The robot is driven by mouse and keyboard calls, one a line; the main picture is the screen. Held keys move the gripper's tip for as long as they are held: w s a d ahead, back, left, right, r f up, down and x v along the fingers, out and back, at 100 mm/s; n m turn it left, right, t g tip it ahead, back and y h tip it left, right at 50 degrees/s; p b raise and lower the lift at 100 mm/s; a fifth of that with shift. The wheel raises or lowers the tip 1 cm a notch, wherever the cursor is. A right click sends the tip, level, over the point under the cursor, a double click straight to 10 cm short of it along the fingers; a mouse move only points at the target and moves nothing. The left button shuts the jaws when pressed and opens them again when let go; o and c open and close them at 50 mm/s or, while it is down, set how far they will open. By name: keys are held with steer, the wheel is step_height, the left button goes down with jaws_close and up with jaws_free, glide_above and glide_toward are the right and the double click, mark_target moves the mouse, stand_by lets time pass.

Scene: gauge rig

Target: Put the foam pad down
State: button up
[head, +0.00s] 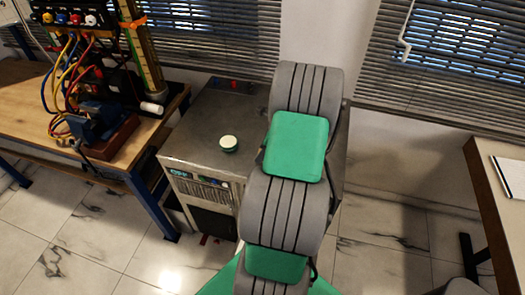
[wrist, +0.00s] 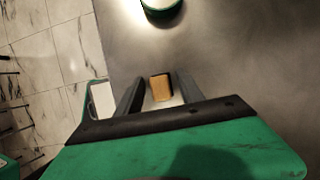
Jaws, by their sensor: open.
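A small tan block, which I take to be the foam pad (wrist: 161,87), shows in the wrist view between the two dark fingers of my gripper (wrist: 158,76). The fingers stand apart, with a visible gap on each side of the pad. The grey metal top of a cabinet (wrist: 230,55) lies below; whether the pad's underside touches it is hard to tell. In the head view my arm hides the gripper and the pad. The cabinet top (head: 205,120) shows there to the left of my arm.
A round green-rimmed, white-topped object (head: 228,143) stands on the cabinet top; it is also ahead of the fingers in the wrist view (wrist: 161,8). A wooden bench (head: 40,95) with cables and a vise (head: 100,118) is at left. A desk with paper (head: 510,175) is at right.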

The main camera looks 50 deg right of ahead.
steer(key=b+v, duration=0.1)
steer(key=v, duration=1.1)
steer(key=w+a+r+n, duration=0.2)
steer(key=a+r+n, duration=0.1)
steer(key=a+n, duration=0.3)
steer(key=w+a+r+n+h, duration=0.1)
steer(key=w+a+r+n, duration=0.1)
steer(key=a+n, duration=0.5)
steer(key=w+a+r+n, duration=0.3)
steer(key=a, duration=0.6)
steer(key=s+a+n+h, duration=0.1)
steer(key=s+a+n, duration=0.6)
steer(key=a+n, duration=0.6)
steer(key=shift+s+a+r+n, duration=0.2)
steer(key=shift+r+n, duration=0.25)
steer(key=shift+n, duration=0.35)
